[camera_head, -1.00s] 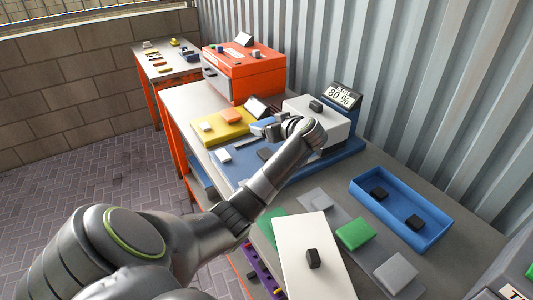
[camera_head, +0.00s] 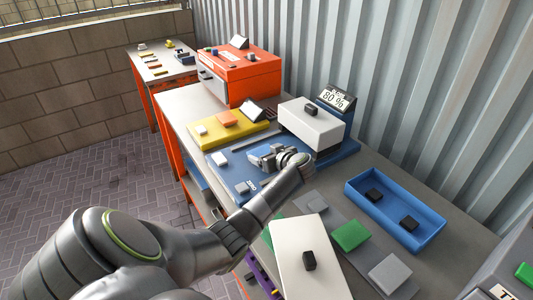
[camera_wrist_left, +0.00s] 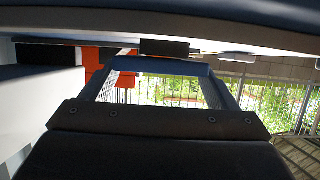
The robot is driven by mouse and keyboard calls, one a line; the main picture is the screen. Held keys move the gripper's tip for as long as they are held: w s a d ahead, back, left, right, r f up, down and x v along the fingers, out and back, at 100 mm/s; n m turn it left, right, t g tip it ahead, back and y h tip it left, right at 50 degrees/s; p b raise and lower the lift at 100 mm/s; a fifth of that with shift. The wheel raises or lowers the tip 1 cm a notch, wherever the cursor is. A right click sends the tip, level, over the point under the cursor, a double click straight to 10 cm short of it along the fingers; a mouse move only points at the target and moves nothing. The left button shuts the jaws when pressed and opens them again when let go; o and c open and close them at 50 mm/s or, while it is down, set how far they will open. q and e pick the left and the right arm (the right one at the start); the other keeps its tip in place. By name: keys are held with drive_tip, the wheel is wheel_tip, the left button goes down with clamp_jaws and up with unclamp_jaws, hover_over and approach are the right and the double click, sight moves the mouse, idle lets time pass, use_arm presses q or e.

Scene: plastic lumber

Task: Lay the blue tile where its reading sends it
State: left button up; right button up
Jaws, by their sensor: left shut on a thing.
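My left gripper (camera_head: 262,157) is low over the blue base (camera_head: 228,172) of the station with the display (camera_head: 337,98), which reads 80 %. It is shut on what appears to be the blue tile, mostly hidden by the fingers in the head view. In the wrist view, which looks upside down, a blue edge of the tile (camera_wrist_left: 160,66) spans between the fingers. I cannot tell whether the tile touches the base. The station's white block (camera_head: 312,125) with a black knob stands to the right of the gripper. My right gripper is out of view.
A yellow tray (camera_head: 210,141) with an orange tile lies behind. A blue tray (camera_head: 440,236) holds two black blocks at right. A green tile (camera_head: 350,235), a grey tile (camera_head: 390,272) and a white board (camera_head: 300,235) lie in front. An orange box (camera_head: 240,78) stands behind.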

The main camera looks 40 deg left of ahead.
use_arm(q)
drive_tip(key=shift+f, duration=0.15)
drive_tip(key=o, duration=1)
